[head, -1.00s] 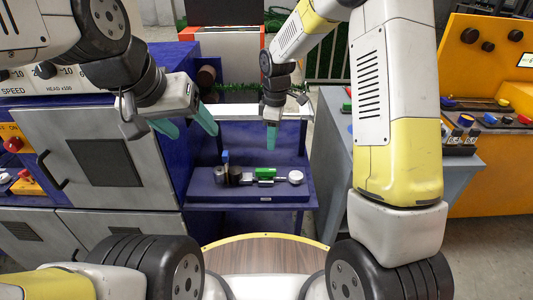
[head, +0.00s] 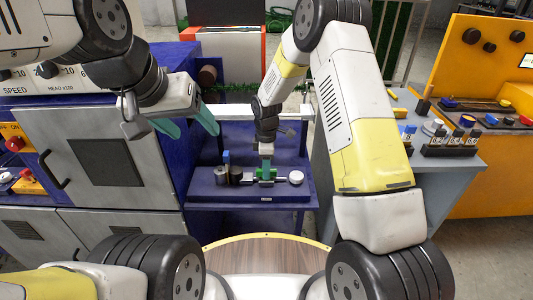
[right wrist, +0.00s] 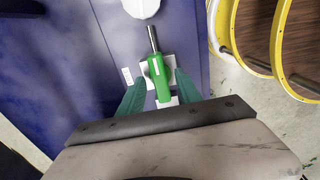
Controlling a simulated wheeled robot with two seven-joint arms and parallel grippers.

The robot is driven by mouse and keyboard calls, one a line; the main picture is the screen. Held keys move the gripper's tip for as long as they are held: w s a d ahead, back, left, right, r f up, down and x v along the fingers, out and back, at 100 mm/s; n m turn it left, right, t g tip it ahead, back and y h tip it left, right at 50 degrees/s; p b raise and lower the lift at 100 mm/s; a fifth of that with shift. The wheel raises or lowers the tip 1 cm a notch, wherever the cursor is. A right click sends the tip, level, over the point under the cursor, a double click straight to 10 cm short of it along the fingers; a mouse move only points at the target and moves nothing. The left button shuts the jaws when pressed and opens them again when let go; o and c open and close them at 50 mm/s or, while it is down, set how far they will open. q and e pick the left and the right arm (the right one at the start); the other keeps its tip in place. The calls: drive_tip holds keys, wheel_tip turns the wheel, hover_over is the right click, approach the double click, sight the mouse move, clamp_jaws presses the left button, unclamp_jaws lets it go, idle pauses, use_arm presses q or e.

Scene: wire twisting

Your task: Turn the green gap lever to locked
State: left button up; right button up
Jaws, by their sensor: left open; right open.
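The green gap lever (right wrist: 160,78) lies on a small white plate on the blue shelf, with a metal rod at its end. In the right wrist view, the teal fingers of my right gripper (right wrist: 158,92) stand open on either side of it; I cannot tell if they touch it. In the head view, my right gripper (head: 266,166) points down over the lever and mostly hides it. My left gripper (head: 190,126) is open and empty, raised in front of the grey cabinet at the left.
A grey table (head: 438,187) with small parts stands at the right.

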clamp_jaws()
drive_tip(key=shift+m, duration=0.3)
drive_tip(key=m, duration=0.3)
drive_tip(key=shift+m, duration=0.3)
drive_tip(key=m, duration=1.3)
drive_tip(key=shift+m, duration=0.3)
idle(0.4)
